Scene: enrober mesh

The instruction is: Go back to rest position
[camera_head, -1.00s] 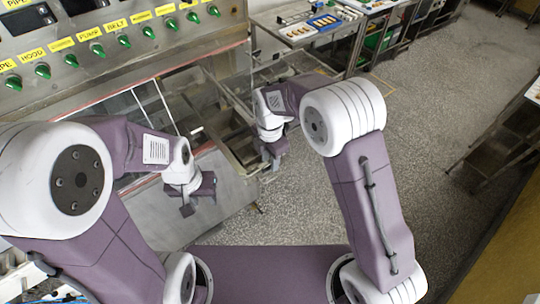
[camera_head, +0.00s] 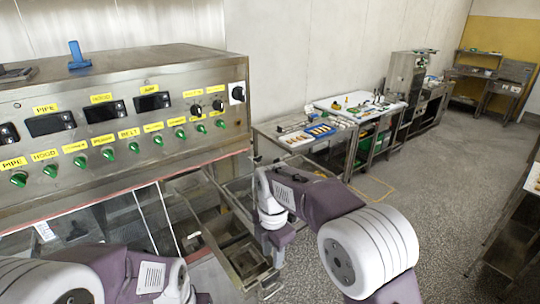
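My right gripper (camera_head: 271,283) hangs pointing down at the lower middle of the view, just in front of the steel machine's tank. Its fingers are small and dark, and I cannot tell whether they are open or shut. I see nothing held in it. My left arm shows only at the bottom left corner, in front of the machine's clear panel. The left gripper is cut off below the bottom edge of the view.
The steel machine with its control panel (camera_head: 110,118) of green knobs fills the left. Its open tank (camera_head: 241,255) lies beside my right arm. A steel table (camera_head: 287,140) with trays stands behind. The grey floor (camera_head: 430,190) at right is clear; shelving (camera_head: 512,215) edges it.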

